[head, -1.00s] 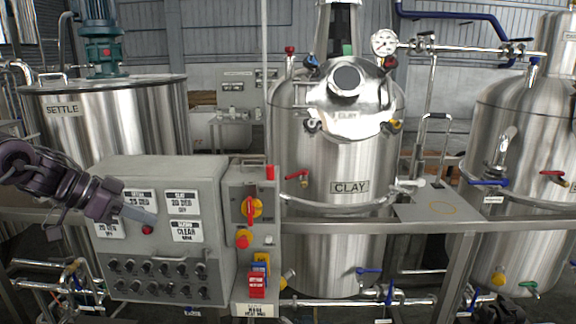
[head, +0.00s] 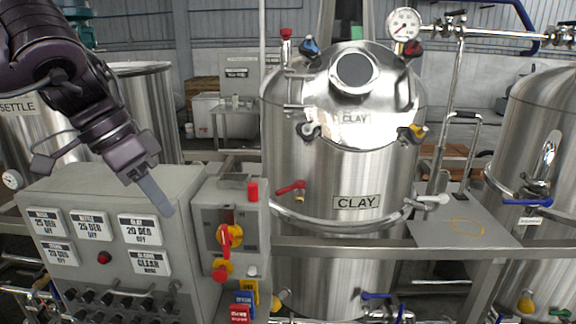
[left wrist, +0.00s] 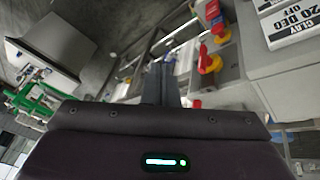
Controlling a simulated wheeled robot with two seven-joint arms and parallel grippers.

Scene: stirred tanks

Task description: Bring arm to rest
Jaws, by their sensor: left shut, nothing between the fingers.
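My left arm comes in from the left in the head view. Its gripper (head: 156,194) is shut and empty, above the top of the grey control box (head: 196,250) and apart from it as far as I can tell. In the left wrist view the closed fingers (left wrist: 161,84) point away from the camera, with nothing between them. The control box also shows there at the right (left wrist: 285,75). My right gripper is not seen in these frames.
The steel CLAY tank (head: 335,235) stands in the middle behind a rail (head: 380,248). The SETTLE tank (head: 150,110) is at the left. A red-and-yellow switch (head: 229,237) sits on the box's side panel. A flat plate (head: 440,232) is at the right. Another tank (head: 550,130) stands far right.

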